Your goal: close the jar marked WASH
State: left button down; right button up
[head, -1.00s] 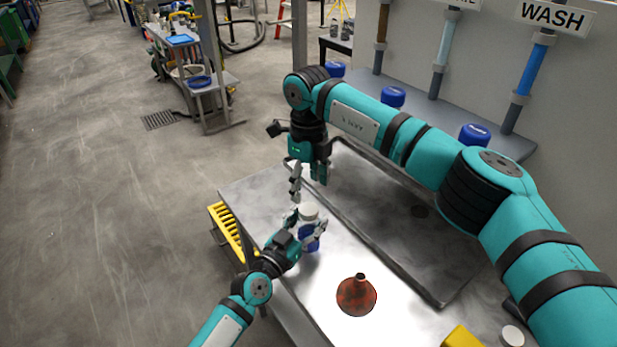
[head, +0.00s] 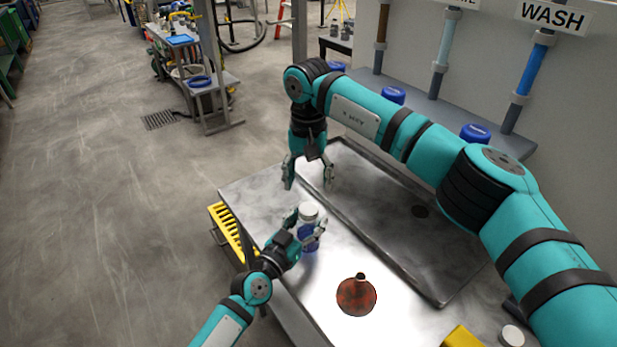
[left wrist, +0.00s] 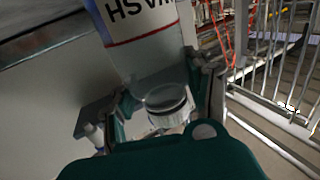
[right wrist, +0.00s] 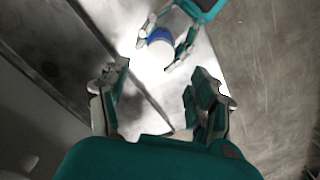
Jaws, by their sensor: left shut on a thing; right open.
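A jar (head: 308,238) with a blue body and white top stands upright on the metal table (head: 262,190). In the left wrist view its label (left wrist: 140,18) shows upside down and reads WASH, with a round whitish top (left wrist: 165,98) below it. I cannot tell whether that top is a lid or the bare mouth. My left gripper (head: 307,226) is shut around the jar. My right gripper (head: 308,186) is open and empty above the jar, fingers pointing down. In the right wrist view the jar's white top (right wrist: 160,54) lies beyond the open fingers.
A reddish-brown funnel-like object (head: 356,297) stands on the table in front. A round white piece (head: 512,335) and a yellow item (head: 463,338) lie at front right. A sunken tray (head: 400,225) lies right of the jar. Blue-topped containers (head: 475,134) line the ledge.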

aim_at(308, 209)
jog(key=shift+n, duration=0.3)
jog(key=shift+f, duration=4.05)
jog(key=c, duration=1.2)
jog(key=o, duration=1.2)
jog(key=shift+o, duration=0.2)
jog(key=shift+r, duration=2.3)
jog(key=shift+c, duration=0.2)
